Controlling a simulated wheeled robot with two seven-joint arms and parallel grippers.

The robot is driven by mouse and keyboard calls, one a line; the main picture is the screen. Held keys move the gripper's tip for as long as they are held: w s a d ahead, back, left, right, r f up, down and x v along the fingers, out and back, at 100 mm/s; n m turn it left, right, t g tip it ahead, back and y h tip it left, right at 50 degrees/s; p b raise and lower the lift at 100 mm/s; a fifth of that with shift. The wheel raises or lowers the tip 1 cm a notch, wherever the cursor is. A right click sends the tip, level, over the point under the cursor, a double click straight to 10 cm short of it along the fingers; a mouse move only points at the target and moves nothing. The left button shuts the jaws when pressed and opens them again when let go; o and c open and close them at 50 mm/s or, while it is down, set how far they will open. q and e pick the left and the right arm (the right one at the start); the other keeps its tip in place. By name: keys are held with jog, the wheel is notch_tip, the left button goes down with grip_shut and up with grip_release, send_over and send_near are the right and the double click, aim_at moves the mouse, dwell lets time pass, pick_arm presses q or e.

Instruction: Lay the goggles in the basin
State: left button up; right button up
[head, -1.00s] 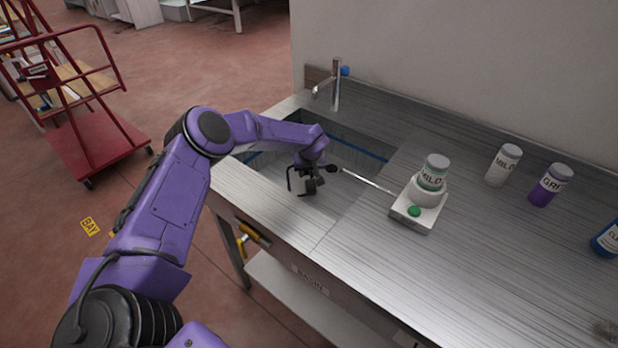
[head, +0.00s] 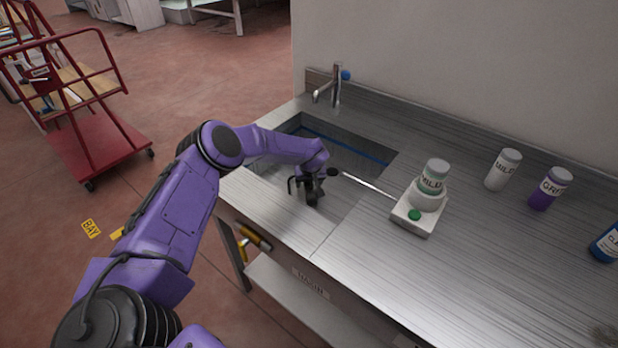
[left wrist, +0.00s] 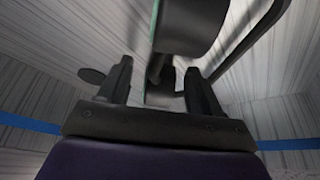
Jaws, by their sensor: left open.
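The basin (head: 350,165) is a rectangular steel sink with a blue line along its walls, sunk into the bench. My left gripper (head: 309,190) is over the near part of the basin. In the left wrist view its two fingers (left wrist: 160,75) stand apart. A dark, curved thing with a thin teal edge (left wrist: 190,22), probably the goggles, lies beyond and partly between the fingers; I cannot tell whether it touches them. Basin walls surround it in that view. In the head view, dark parts at the gripper blend together, so the goggles are not clearly distinguishable. My right gripper is not in view.
A tap (head: 336,85) stands behind the basin. Right of it is a white device (head: 420,215) with a green button, carrying a labelled jar (head: 433,176). A white jar (head: 503,168), a purple jar (head: 550,188) and a blue bottle (head: 607,243) stand further right. A red cart (head: 100,145) is at left.

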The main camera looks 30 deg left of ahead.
aim_at(311, 188)
pick_arm(q)
jog(key=v, duration=1.2)
jog(key=shift+b, duration=0.35)
